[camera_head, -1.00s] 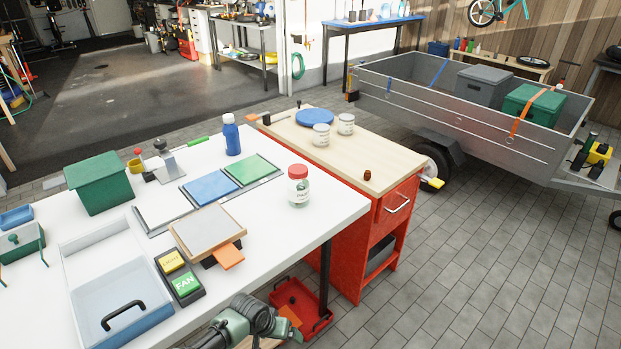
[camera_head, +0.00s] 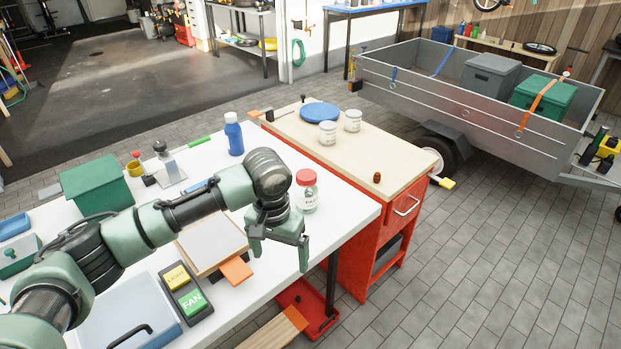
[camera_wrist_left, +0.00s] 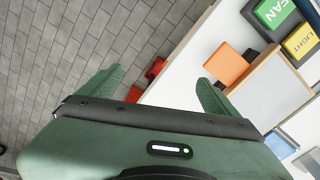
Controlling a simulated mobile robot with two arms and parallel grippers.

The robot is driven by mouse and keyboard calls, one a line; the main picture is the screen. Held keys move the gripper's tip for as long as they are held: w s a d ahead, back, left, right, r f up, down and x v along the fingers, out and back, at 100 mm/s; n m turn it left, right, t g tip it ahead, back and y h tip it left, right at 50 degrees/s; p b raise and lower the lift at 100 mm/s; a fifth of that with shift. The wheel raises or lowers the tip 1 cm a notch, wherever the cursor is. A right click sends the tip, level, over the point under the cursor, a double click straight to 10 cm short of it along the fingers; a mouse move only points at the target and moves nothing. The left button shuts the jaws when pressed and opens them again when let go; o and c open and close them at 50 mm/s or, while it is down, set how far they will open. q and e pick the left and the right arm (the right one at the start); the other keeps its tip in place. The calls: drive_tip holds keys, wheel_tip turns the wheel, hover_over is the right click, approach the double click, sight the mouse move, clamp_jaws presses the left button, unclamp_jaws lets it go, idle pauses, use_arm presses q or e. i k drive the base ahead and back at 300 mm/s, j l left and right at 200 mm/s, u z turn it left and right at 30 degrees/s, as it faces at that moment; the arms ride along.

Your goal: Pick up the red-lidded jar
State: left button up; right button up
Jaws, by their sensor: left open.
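The red-lidded jar (camera_head: 307,192) stands upright on the white table near its right edge, clear glass with a pale label. My left gripper (camera_head: 279,258) is in front of the jar in the head view, fingers pointing down, open and empty. The gripper's upper part sits just left of the jar and does not touch it as far as I can see. In the left wrist view, the two green fingers (camera_wrist_left: 158,88) are spread wide, with floor and the table edge between them. The jar does not show there. My right gripper is not in view.
An orange-handled board (camera_head: 212,243), a button box (camera_head: 185,291) and a green bin (camera_head: 97,186) are on the white table (camera_head: 345,222). A blue bottle (camera_head: 234,136) stands behind. The wooden-topped red cabinet (camera_head: 350,160) adjoins on the right, with two white jars.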

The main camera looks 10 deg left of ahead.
sight(305, 197)
drive_tip(key=i, duration=1.1)
